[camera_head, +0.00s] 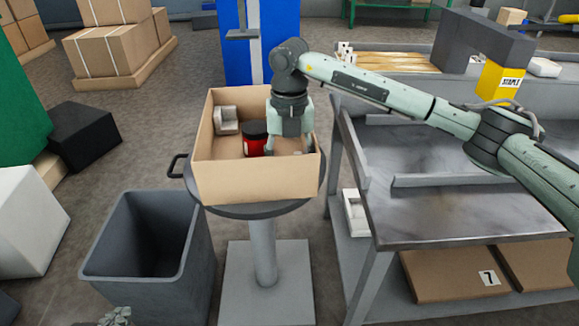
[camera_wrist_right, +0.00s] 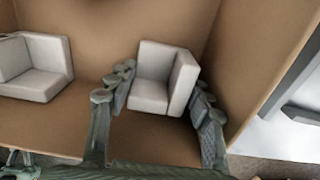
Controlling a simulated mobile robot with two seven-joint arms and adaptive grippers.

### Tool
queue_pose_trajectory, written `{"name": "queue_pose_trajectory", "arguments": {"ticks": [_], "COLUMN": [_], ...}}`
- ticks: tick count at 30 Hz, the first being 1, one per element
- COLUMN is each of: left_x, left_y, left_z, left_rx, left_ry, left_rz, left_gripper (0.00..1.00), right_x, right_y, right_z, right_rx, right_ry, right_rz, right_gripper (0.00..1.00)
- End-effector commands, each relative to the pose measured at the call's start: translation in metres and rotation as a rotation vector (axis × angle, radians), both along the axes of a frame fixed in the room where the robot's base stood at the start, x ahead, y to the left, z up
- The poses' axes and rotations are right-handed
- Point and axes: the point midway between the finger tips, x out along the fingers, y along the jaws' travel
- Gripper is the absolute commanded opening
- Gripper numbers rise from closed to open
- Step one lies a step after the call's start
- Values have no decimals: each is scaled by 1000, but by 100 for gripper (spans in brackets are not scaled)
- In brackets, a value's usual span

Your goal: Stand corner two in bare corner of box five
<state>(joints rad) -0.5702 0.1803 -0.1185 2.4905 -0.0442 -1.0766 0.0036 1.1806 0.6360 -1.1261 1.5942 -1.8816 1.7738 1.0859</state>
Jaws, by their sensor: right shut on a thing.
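An open cardboard box (camera_head: 238,184) stands on a round grey stand; no number shows on it. My right gripper (camera_head: 290,150) reaches down into its right side. In the right wrist view this gripper (camera_wrist_right: 162,92) is shut on a pale grey corner piece (camera_wrist_right: 152,92), one finger on each side, near where two box walls meet. I cannot tell whether the piece touches the floor. Another pale corner piece (camera_head: 227,120) sits at the box's far left; it also shows in the wrist view (camera_wrist_right: 34,70). My left gripper (camera_head: 116,316) barely shows at the bottom edge, its fingers unclear.
A red can with a black lid (camera_head: 255,139) stands inside the box between the corner piece and my right gripper. A grey bin (camera_head: 148,240) stands left of the stand. A metal workbench (camera_head: 450,205) is at the right, with flat cardboard boxes on its lower shelf.

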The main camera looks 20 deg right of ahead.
Motion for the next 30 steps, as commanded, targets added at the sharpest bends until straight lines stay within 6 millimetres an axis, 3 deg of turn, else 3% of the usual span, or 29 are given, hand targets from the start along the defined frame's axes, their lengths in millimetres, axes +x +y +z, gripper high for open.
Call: {"name": "queue_pose_trajectory", "arguments": {"ticks": [3, 4, 9, 20, 23, 30], "left_x": [0, 0, 1, 4, 3, 3], "left_y": [0, 0, 0, 1, 1, 1], "left_z": [0, 0, 0, 4, 3, 2], "left_rx": [1, 1, 0, 2, 2, 2], "left_ry": [0, 0, -1, -12, -10, -7], "left_rz": [1, 1, 1, 2, 1, 1], "left_gripper": [0, 0, 0, 0, 0, 0], "right_x": [0, 0, 0, 0, 1, 1], "right_y": [-1, -1, -1, 0, 0, 0], "right_z": [0, 0, 0, 5, 17, 68], "right_rx": [-1, -1, -1, 0, 0, 1], "right_ry": [0, 0, 0, -1, -3, -4], "right_rz": [-1, -1, -1, -1, 0, -1], "right_gripper": [42, 54, 75, 75, 75, 75]}}
